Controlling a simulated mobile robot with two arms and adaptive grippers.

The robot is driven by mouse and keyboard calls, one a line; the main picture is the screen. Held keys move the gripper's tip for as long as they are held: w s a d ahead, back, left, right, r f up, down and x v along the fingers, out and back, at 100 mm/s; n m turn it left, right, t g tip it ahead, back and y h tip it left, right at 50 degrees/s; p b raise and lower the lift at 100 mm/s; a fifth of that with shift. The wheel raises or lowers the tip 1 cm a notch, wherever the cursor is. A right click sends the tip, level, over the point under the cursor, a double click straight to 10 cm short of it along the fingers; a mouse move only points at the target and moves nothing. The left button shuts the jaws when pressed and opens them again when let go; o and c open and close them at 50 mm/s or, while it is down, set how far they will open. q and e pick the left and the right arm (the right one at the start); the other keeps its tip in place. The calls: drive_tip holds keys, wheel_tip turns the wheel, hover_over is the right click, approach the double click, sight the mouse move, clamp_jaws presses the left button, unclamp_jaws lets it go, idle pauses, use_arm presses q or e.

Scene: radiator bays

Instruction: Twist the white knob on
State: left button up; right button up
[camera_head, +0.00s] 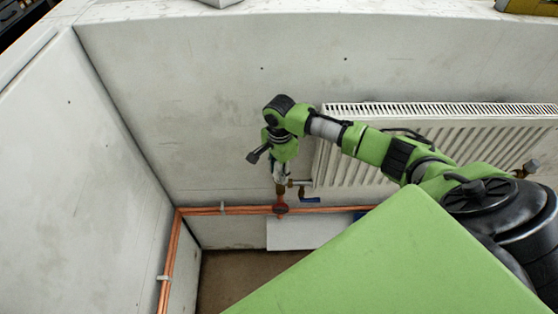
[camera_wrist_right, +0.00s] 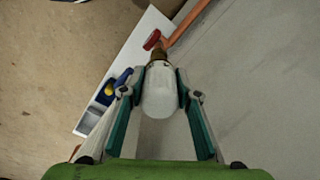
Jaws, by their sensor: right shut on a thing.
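The white knob (camera_wrist_right: 160,92) sits between the two fingers of my right gripper (camera_wrist_right: 160,95) in the right wrist view. The fingers are shut on its sides. The knob's far end meets a brass valve fitting (camera_wrist_right: 157,56); whether it is threaded on cannot be told. In the head view my right gripper (camera_head: 280,172) points down at the valve beside the radiator's left end, and the knob is mostly hidden there. My left gripper is not in view.
A white radiator (camera_head: 345,160) hangs on the grey wall, right of the valve. Copper pipes (camera_head: 240,210) run along the wall below. A red handle (camera_wrist_right: 152,40) and a blue handle (camera_wrist_right: 123,77) are near the fitting. A white tray (camera_wrist_right: 130,60) lies below.

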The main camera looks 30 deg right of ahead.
drive_tip(key=shift+s+f, duration=0.2)
drive_tip(key=shift+f, duration=0.05)
drive_tip(key=shift+a+r+m+p, duration=0.15)
drive_tip(key=shift+m+p, duration=0.15)
drive_tip(key=shift+p, duration=0.35)
drive_tip(key=m+p, duration=0.3)
drive_tip(key=shift+m+p, duration=0.3)
drive_tip(key=shift+f+m+b, duration=0.3)
drive_tip(key=shift+m+b, duration=0.05)
drive_tip(key=shift+m, duration=0.55)
drive_tip(key=m, duration=0.3)
drive_tip(key=shift+w, duration=0.1)
drive_tip(key=m, duration=0.3)
drive_tip(key=shift+w, duration=0.1)
drive_tip(key=o, duration=1.2)
drive_tip(key=shift+o, duration=0.2)
drive_tip(key=shift+w+d+r, duration=0.1)
drive_tip(key=shift+w+d, duration=0.1)
